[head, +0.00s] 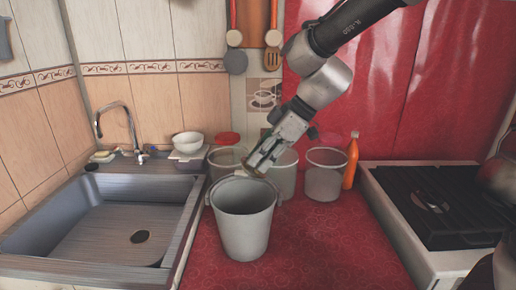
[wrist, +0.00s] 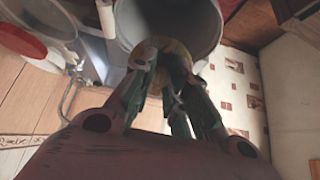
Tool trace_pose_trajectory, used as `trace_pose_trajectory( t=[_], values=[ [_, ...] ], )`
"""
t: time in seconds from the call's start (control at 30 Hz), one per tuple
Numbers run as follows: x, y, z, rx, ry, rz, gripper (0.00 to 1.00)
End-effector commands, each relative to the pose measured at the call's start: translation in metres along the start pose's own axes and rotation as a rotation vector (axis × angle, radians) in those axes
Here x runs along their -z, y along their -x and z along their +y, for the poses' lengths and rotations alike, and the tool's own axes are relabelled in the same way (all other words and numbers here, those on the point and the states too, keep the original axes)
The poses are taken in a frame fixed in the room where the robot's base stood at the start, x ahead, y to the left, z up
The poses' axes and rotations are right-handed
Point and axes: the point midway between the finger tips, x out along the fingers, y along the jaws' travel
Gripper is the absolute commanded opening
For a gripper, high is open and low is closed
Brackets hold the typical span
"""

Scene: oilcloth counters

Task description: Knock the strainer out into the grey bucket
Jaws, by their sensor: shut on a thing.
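The grey bucket (head: 244,222) stands upright on the red oilcloth, to the right of the sink. My gripper (head: 260,163) is just above and behind its back rim, slanting down to the left. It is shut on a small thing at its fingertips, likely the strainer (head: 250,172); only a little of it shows. In the wrist view my fingers (wrist: 168,85) close around a yellowish part (wrist: 176,50), with the round mouth of a grey bucket (wrist: 205,22) beyond. I cannot tell whether the held thing touches the rim, or what it contains.
Several similar pale containers stand behind, among them one at the right (head: 324,178) near an orange bottle (head: 351,160). The sink (head: 75,220) with its tap is on the left, a white bowl (head: 188,142) behind it. A stove (head: 440,210) is on the right. Red cloth in front is clear.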

Motion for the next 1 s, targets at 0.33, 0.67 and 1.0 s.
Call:
trace_pose_trajectory(
  t=[0.33, 0.67, 1.0],
  values=[
    [-0.022, -0.003, 0.002, 0.000, -0.015, 0.391, 0.00],
    [-0.032, -0.012, 0.000, 0.006, -0.007, 0.727, 0.00],
    [-0.033, -0.013, -0.001, 0.004, 0.000, 0.780, 0.00]
  ],
)
